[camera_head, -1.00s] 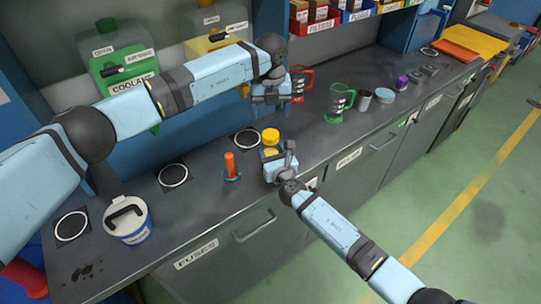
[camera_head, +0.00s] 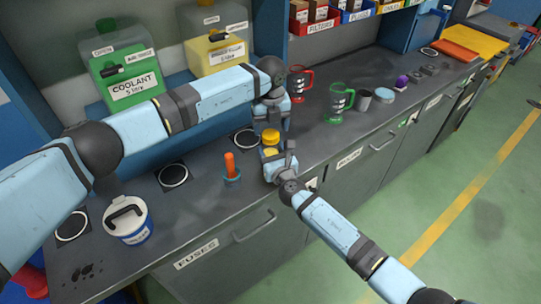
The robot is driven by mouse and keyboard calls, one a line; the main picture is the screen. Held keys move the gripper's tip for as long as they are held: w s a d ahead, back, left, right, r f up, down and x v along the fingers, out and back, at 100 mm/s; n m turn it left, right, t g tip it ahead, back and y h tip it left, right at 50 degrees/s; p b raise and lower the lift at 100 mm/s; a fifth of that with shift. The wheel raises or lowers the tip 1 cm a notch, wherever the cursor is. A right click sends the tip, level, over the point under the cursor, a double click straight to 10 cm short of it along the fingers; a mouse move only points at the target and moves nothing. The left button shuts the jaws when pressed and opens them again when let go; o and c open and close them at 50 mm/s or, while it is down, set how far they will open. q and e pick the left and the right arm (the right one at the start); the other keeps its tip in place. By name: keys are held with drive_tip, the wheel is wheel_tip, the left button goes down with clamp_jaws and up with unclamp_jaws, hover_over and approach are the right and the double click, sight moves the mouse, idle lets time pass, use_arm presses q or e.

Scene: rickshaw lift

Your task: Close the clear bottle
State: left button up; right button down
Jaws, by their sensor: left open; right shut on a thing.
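The clear bottle (camera_head: 269,152) stands on the dark counter, showing yellow contents and a yellow cap (camera_head: 270,137) at its top. It is partly hidden by my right gripper, and I cannot tell whether the cap is seated. My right gripper (camera_head: 272,163) is shut on the bottle from the front. My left gripper (camera_head: 275,122) is open, pointing down just behind and above the cap, and seems apart from it.
A white-lidded tub (camera_head: 129,221) is at the left. A red jug (camera_head: 300,83) and green jug (camera_head: 339,104) stand right. Coolant (camera_head: 127,73) and yellow (camera_head: 215,48) canisters are behind.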

use_arm(q)
drive_tip(key=shift+f, duration=1.3)
drive_tip(key=shift+c, duration=0.4)
drive_tip(key=c, duration=0.9)
drive_tip(key=shift+o, duration=0.2)
drive_tip(key=m, duration=0.9)
drive_tip(key=shift+m, duration=0.3)
drive_tip(key=m, duration=0.4)
drive_tip(key=shift+m, duration=0.3)
drive_tip(key=m, duration=0.3)
drive_tip(key=shift+m, duration=0.3)
drive_tip(key=o, duration=1.1)
